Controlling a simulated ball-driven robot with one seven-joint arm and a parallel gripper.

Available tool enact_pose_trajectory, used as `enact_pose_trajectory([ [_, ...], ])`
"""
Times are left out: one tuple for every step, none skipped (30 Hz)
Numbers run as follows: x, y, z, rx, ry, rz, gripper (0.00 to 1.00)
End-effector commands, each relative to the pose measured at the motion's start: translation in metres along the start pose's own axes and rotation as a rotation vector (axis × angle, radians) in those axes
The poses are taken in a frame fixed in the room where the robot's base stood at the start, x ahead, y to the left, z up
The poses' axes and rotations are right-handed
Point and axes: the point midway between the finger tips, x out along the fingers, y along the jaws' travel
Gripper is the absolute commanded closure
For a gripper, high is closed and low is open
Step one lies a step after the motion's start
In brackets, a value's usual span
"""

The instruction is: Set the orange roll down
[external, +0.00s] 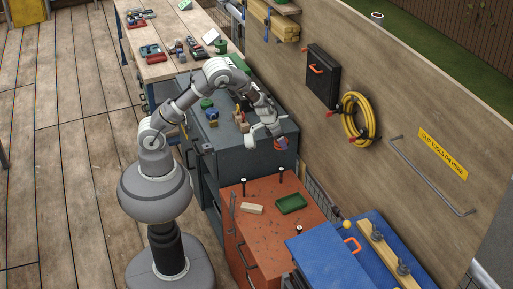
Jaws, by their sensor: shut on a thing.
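The orange roll (281,143) is small in the external view, at the end of my arm. My gripper (274,141) is shut on it, over the right front part of the dark grey cabinet top. I cannot tell whether the roll touches the cabinet top or hangs just above it. The fingertips are too small to see clearly.
The grey cabinet top (222,133) bears several small items, including a green one (207,104). In front is a red-orange cabinet (262,222) with a green tray (291,203), a pale block (252,209) and upright pegs. A wooden wall panel (400,110) stands close on the right.

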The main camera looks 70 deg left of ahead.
Motion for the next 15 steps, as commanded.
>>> enact_pose_trajectory([
  [0.009,-0.021,-0.009,0.026,0.004,-0.012,0.66],
  [0.013,-0.032,-0.013,0.041,0.004,-0.017,0.66],
  [0.019,-0.048,-0.019,0.061,0.004,-0.027,0.66],
  [0.023,-0.058,-0.024,0.074,0.003,-0.033,0.66],
  [0.026,-0.069,-0.029,0.088,0.002,-0.039,0.66],
  [0.031,-0.084,-0.037,0.107,0.003,-0.048,0.66],
  [0.035,-0.094,-0.042,0.121,0.002,-0.054,0.66],
  [0.038,-0.105,-0.049,0.136,0.003,-0.061,0.66],
  [0.042,-0.117,-0.056,0.152,0.003,-0.068,0.66],
  [0.044,-0.126,-0.06,0.167,0.002,-0.073,0.66],
  [0.046,-0.133,-0.066,0.177,0.004,-0.078,0.66],
  [0.049,-0.144,-0.073,0.193,0.003,-0.084,0.66],
  [0.052,-0.153,-0.081,0.208,0.005,-0.09,0.66],
  [0.054,-0.164,-0.087,0.223,0.004,-0.098,0.66],
  [0.059,-0.181,-0.101,0.251,0.005,-0.109,0.66],
])
